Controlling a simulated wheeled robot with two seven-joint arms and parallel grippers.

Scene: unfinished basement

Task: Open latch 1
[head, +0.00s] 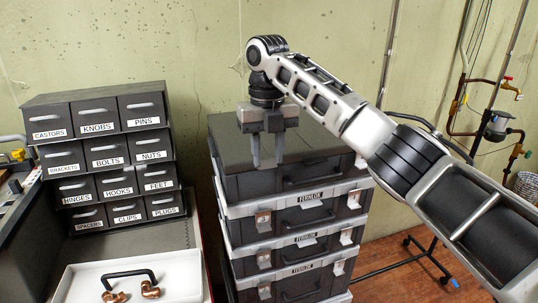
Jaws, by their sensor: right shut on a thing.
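A stack of dark grey cases stands right of centre. The top case (232,187) has a black front handle (305,180) and a light latch (360,161) at its right. My right gripper (268,163) points down at the left part of that case's front. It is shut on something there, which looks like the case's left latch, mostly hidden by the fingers. Lower cases show light latches, such as one at the left (262,222) and one at the right (346,237). No latch number is readable. My left gripper is out of view.
A labelled drawer cabinet (105,157) stands at the left. Pipes with valves (497,125) run along the right wall. Wooden floor (400,262) shows right of the stack.

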